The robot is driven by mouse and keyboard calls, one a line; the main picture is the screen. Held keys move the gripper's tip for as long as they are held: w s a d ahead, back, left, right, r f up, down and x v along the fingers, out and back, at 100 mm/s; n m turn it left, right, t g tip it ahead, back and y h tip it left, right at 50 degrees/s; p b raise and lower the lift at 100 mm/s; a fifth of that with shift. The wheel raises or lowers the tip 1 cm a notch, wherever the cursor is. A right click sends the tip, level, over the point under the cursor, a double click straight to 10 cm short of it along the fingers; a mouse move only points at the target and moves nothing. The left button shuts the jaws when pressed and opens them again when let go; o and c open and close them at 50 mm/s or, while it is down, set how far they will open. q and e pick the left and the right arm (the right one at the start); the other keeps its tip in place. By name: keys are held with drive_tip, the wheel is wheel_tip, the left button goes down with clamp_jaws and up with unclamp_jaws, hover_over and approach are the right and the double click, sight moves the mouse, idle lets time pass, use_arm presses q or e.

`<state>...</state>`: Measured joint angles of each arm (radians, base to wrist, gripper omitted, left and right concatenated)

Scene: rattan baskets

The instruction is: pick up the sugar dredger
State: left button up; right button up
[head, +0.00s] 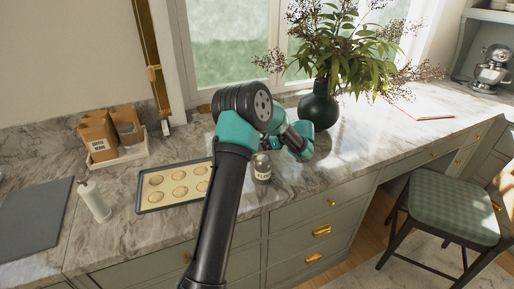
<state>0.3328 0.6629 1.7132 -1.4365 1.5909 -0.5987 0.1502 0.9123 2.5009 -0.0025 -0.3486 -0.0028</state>
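A small jar-like shaker with a metallic top and a pale label, seemingly the sugar dredger (262,168), stands upright on the marble counter near its front edge, right of a baking tray. The label is too small to read surely. My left arm, black and teal, reaches up from the bottom and bends over the counter. Its teal wrist end is just above and to the right of the dredger. The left gripper's fingers cannot be made out, and I see no clear contact with the dredger. My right gripper is not in view.
The baking tray (141,196) with several round pieces lies left, partly behind my arm. A dark vase (319,110) with branches is behind the wrist. Counter to the right is mostly clear.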

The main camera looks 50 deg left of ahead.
use_arm(q)
drive_tip(key=shift+c, duration=0.3)
drive_tip(key=c, duration=1)
drive_tip(key=shift+r, duration=0.1)
wheel_tip(320, 180, up, 10)
drive_tip(key=shift+f, duration=0.1)
idle(0.5)
